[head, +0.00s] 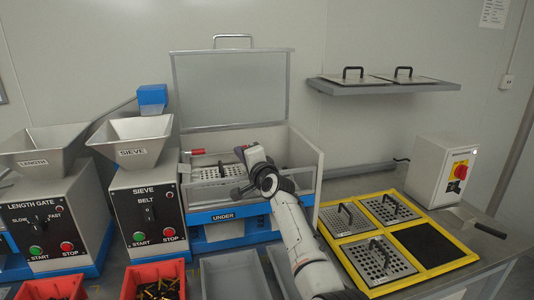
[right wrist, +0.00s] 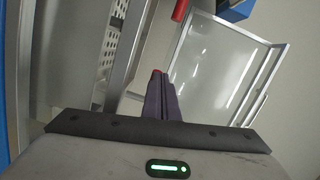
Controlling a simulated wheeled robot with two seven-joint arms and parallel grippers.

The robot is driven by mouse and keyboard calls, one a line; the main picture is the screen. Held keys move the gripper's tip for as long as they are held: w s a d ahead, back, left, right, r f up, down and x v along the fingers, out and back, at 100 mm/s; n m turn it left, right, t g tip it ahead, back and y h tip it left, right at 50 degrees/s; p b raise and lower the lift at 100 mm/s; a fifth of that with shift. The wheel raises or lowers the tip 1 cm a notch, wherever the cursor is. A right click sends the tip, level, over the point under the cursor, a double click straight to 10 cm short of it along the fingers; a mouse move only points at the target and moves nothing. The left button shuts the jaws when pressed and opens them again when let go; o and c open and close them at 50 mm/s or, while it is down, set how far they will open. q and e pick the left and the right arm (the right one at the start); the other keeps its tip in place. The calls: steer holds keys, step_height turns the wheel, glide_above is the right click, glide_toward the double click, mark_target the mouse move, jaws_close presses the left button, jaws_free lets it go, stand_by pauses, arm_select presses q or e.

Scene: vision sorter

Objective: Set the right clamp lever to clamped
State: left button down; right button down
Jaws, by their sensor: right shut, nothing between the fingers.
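The sieve box (head: 305,150) stands open, with its clear lid (head: 230,88) raised. A clamp lever with a red grip (head: 197,152) lies roughly level at the box's left; a red grip also shows at the top of the right wrist view (right wrist: 180,10). My right gripper (head: 241,154) is over the right part of the box, its dark fingers (right wrist: 160,95) shut and empty. A small red patch (right wrist: 156,72) shows right at the fingertips; it may be the right lever's grip, mostly hidden. I cannot tell whether they touch, or how that lever is set. My left gripper is not in view.
A perforated sieve plate (head: 208,174) with a handle lies inside the box. A yellow-framed rack (head: 372,288) with several sieve plates is to the right. Two hoppers (head: 133,128) stand left. Red bins (head: 152,270) and grey trays (head: 230,278) are in front.

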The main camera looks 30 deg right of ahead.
steer(key=shift+w+a, duration=0.15)
stand_by(0.4)
steer(key=shift+s+a, duration=0.1)
steer(key=shift+s, duration=0.35)
steer(key=s+p, duration=0.1)
steer(key=s, duration=0.8)
steer(key=shift+s+r, duration=0.2)
steer(key=shift+r, duration=0.05)
